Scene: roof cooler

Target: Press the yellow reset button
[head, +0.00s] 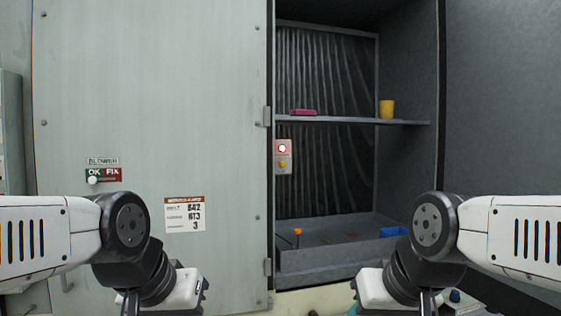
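The yellow reset button (283,164) is a small round knob on a pale control box (289,157) at the left edge of the open cabinet bay, just below shelf height. Above it on the same box is a lit white lamp in a red panel (282,148). Nothing covers the button. My two arms come in from the left and right lower sides and bend downward at the bottom of the head view. Both grippers are below the picture edge, so their fingers are hidden. Neither arm is near the button.
The bay has a shelf (340,119) with a pink block (303,112) and yellow cup (386,109). Below is a grey tray (330,262) with a blue item (393,231).

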